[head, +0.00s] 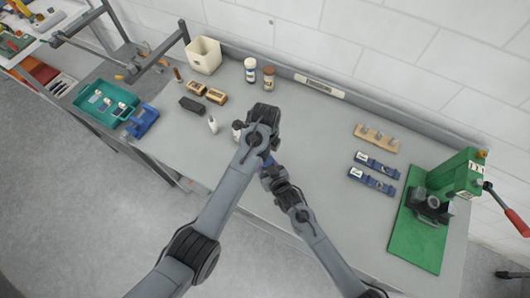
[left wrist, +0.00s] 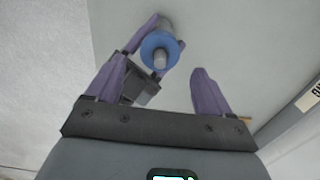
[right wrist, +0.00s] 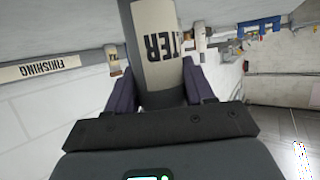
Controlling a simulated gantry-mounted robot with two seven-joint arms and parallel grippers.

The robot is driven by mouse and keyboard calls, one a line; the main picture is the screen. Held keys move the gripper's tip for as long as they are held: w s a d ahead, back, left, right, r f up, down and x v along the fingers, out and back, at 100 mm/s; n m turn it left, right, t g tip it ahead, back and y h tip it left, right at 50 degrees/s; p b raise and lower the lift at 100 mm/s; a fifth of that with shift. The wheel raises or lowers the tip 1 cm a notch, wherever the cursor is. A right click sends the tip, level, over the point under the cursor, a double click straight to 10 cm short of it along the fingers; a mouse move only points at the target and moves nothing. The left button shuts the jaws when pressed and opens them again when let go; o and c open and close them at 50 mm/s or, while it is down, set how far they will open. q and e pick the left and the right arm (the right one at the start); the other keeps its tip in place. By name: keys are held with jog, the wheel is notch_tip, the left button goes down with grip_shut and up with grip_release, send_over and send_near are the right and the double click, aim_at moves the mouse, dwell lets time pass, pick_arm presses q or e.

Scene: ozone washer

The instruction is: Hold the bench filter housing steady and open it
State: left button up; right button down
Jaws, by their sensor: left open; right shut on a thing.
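The filter housing shows in the right wrist view (right wrist: 160,45) as a dark grey cylinder with a cream label whose lettering is upside down. My right gripper (right wrist: 162,88) is shut around its body. In the left wrist view the housing's blue ring end (left wrist: 158,46) has a pale grey stem pointing toward my left gripper. My left gripper (left wrist: 160,80) is open, with the blue end just beyond and between its fingertips, apparently apart from it. In the head view my left arm covers most of the housing; only a bit of blue shows.
A green press (head: 455,180) stands at the right, near two blue blocks (head: 372,180) and a wooden holder (head: 377,140). At the back left are a cream bin (head: 204,55) and two bottles (head: 269,77). A teal tray (head: 88,93) lies far left. The bench front centre-right is clear.

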aim_at(265, 167)
pick_arm(q)
jog(key=r+m, duration=0.1)
jog(key=m, duration=0.1)
jog(key=shift+r+m, duration=0.3)
jog(key=shift+r, duration=0.1)
jog(key=shift+r+m, duration=0.2)
jog(key=shift+m, duration=0.6)
jog(key=shift+f, duration=3.8)
jog(key=c, duration=1.1)
jog(key=shift+o, duration=0.2)
jog(key=n, duration=0.3)
